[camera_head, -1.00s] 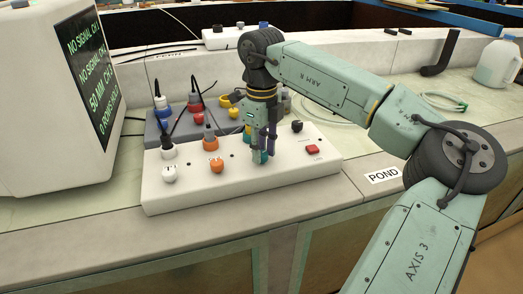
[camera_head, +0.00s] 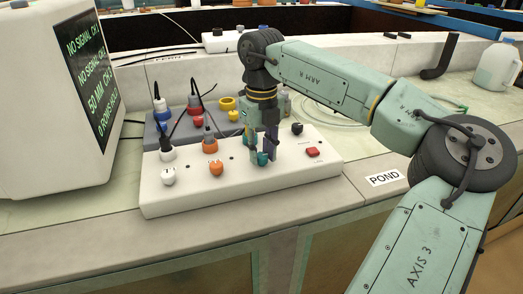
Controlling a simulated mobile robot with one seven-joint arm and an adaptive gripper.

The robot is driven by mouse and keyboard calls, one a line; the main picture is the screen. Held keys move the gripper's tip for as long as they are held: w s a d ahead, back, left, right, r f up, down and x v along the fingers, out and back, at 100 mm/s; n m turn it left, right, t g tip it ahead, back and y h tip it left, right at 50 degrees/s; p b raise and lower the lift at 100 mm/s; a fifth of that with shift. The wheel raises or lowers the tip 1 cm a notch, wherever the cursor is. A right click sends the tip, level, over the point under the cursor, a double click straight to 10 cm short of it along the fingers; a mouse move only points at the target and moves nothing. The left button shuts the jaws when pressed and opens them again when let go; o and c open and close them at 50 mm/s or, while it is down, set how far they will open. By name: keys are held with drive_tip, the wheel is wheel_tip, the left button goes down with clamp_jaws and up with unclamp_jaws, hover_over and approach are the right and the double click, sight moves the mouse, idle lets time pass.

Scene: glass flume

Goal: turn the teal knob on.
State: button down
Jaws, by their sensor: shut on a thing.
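The teal knob (camera_head: 262,159) sits on the front row of a white control panel (camera_head: 215,190), right of the orange and white knobs. My gripper (camera_head: 262,158) points down over the panel, its fingers on either side of the teal knob and shut on it. The fingers hide part of the knob, and I cannot read its marking or setting.
A white knob (camera_head: 168,176) and an orange knob (camera_head: 216,168) stand left of the gripper. A grey box (camera_head: 180,122) with plugs is behind. A monitor (camera_head: 50,100) stands at left.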

sight(262, 155)
drive_tip(key=c, duration=1.3)
unclamp_jaws()
wheel_tip(262, 155, up, 12)
drive_tip(key=shift+s+f, duration=0.1)
